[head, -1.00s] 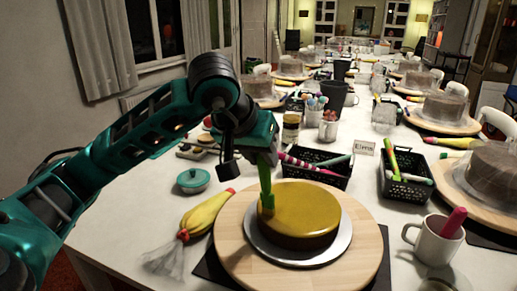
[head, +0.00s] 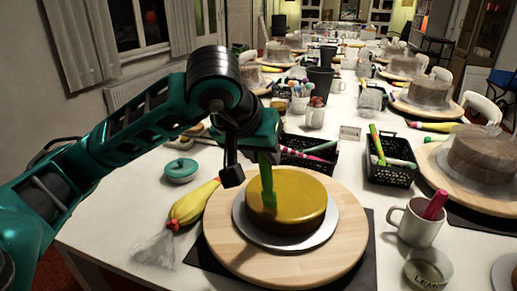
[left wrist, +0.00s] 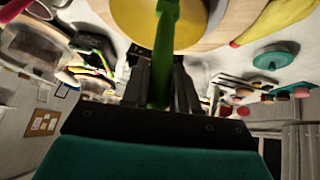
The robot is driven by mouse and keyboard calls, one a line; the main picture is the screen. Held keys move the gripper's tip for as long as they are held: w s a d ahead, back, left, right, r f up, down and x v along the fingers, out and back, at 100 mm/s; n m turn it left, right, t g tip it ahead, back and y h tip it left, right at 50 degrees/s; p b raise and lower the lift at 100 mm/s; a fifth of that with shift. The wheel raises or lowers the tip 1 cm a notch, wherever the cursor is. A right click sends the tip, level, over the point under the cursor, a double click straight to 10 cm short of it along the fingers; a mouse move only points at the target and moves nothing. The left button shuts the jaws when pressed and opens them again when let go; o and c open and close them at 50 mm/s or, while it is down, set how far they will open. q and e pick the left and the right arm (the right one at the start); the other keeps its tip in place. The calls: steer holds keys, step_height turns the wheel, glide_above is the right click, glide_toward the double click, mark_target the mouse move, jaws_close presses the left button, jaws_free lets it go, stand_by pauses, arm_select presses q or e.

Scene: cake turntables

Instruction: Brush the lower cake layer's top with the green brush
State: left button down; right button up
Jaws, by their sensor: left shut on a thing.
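The lower cake layer (head: 304,197) is a round brown cake with a glossy yellow top, on a silver board (head: 334,228) on a wooden turntable (head: 223,243). My left gripper (head: 264,150) is above the cake's left back part, shut on the green brush (head: 268,188). The brush points down, its tip at the cake's top left of the middle; I cannot tell how firmly it touches. In the left wrist view the green handle (left wrist: 160,70) runs between the dark fingers, with the yellow cake top (left wrist: 130,18) beyond. My right gripper is not in view.
A yellow piping bag (head: 193,205) and teal lidded pot (head: 180,171) lie left of the turntable. Black baskets (head: 391,174) stand behind and to the right.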

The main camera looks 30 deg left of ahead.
arm_select(q)
steer(key=w+a+p, duration=0.2)
steer(key=w+a, duration=0.4)
steer(key=w, duration=0.7)
steer(key=shift+a, duration=0.15)
stand_by(1.6)
steer(key=shift+s+d+f, duration=0.1)
steer(key=shift+s+d, duration=0.15)
steer(key=shift+d, duration=0.1)
step_height(320, 180, up, 7)
steer(key=p, duration=0.6)
stand_by(2.0)
